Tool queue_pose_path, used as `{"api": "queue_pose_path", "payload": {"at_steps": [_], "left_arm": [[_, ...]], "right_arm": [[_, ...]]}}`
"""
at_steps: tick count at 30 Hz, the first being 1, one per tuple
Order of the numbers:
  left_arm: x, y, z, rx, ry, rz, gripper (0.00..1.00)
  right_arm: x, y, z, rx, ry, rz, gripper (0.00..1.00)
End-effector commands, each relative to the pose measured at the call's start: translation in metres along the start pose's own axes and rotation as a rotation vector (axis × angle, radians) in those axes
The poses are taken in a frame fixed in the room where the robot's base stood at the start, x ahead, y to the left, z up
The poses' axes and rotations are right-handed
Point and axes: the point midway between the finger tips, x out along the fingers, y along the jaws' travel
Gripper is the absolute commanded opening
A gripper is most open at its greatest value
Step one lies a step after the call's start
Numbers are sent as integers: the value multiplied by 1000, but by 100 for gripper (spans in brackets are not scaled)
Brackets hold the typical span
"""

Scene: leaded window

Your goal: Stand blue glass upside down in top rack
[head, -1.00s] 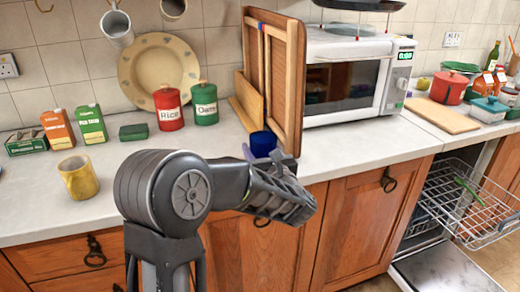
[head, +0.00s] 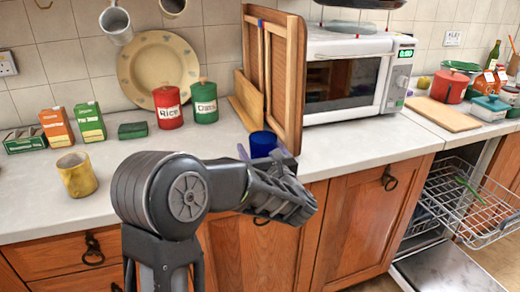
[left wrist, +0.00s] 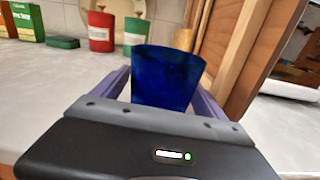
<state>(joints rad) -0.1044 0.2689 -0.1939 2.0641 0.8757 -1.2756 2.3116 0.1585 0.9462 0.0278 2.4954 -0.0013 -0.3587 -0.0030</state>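The blue glass (head: 263,142) is on the worktop in front of the wooden boards. It looks upright, with its wider end up. My left gripper (head: 266,153) has its fingers on both sides of the glass. In the left wrist view, the blue glass (left wrist: 167,78) stands between the purple fingers of the left gripper (left wrist: 166,95), its lower part hidden by the gripper body. The fingers look spread, and no firm grip shows. The top rack (head: 470,205) is a wire basket pulled out of the dishwasher at the right. My right gripper is not in view.
Wooden boards (head: 289,85) lean close behind the glass, beside the microwave (head: 345,75). A yellow mug (head: 76,175), a red canister (head: 168,107) and a green canister (head: 204,103) stand to the left. A green item (head: 467,188) is in the rack. The worktop front is clear.

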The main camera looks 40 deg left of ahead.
Motion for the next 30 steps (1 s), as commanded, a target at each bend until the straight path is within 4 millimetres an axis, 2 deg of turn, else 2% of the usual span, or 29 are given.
{"api": "queue_pose_path", "payload": {"at_steps": [11,14,20,21,30], "left_arm": [[-6,0,-1,0,1,-1,83],[-18,0,-2,0,2,-2,83],[-54,-1,-2,-1,0,-4,83],[-59,-2,-4,-2,-2,-4,83],[-78,0,-2,-1,0,0,83]], "right_arm": [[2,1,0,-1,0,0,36],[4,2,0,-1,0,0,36],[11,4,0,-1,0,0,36],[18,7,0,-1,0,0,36],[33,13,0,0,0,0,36]]}}
